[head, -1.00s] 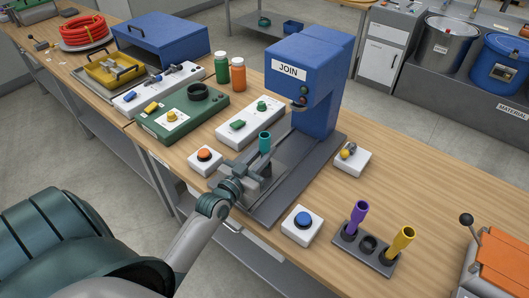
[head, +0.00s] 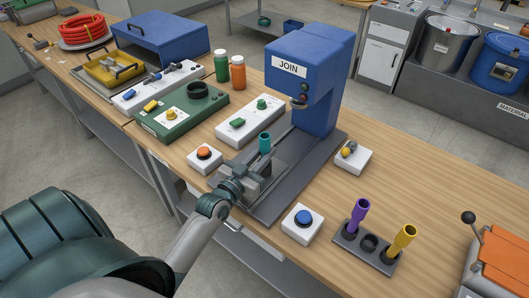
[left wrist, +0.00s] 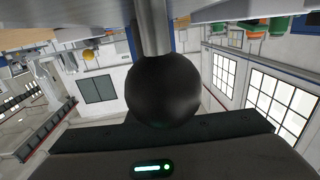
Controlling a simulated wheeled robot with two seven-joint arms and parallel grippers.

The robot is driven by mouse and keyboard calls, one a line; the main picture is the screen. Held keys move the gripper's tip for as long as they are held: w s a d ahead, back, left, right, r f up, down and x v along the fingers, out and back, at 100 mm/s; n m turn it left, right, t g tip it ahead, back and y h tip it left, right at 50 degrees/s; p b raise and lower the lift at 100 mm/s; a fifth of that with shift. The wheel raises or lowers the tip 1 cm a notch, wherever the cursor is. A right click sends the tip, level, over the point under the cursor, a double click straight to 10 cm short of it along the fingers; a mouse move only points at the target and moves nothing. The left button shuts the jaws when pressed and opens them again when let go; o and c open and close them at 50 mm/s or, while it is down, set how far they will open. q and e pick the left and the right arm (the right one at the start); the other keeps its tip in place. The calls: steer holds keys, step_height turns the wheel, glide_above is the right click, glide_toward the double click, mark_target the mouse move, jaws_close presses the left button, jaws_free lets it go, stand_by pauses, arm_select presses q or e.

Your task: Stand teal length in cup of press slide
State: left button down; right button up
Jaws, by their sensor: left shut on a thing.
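The teal length (head: 265,142) stands upright at the press slide in the head view. Its lower end is hidden behind grey slide parts, so I cannot see the cup around it. The slide's grey base (head: 283,195) runs along the bench to the blue press (head: 312,85) marked JOIN. My left gripper (head: 245,178) is at the near end of the slide, just in front of the teal length. The left wrist view shows a black ball knob (left wrist: 163,90) on a metal rod, close against the gripper, which is shut on it. My right gripper is out of view.
A white box with an orange button (head: 205,155) is left of the slide, one with a blue button (head: 303,218) right of it. A holder (head: 350,240) with purple and yellow pieces stands farther right.

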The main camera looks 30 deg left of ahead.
arm_select(q)
steer(key=shift+f, duration=0.35)
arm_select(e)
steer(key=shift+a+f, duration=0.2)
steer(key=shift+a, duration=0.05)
arm_select(q)
steer(key=c, duration=1.6)
jaws_free()
steer(key=shift+o, duration=0.2)
steer(key=shift+s, duration=0.15)
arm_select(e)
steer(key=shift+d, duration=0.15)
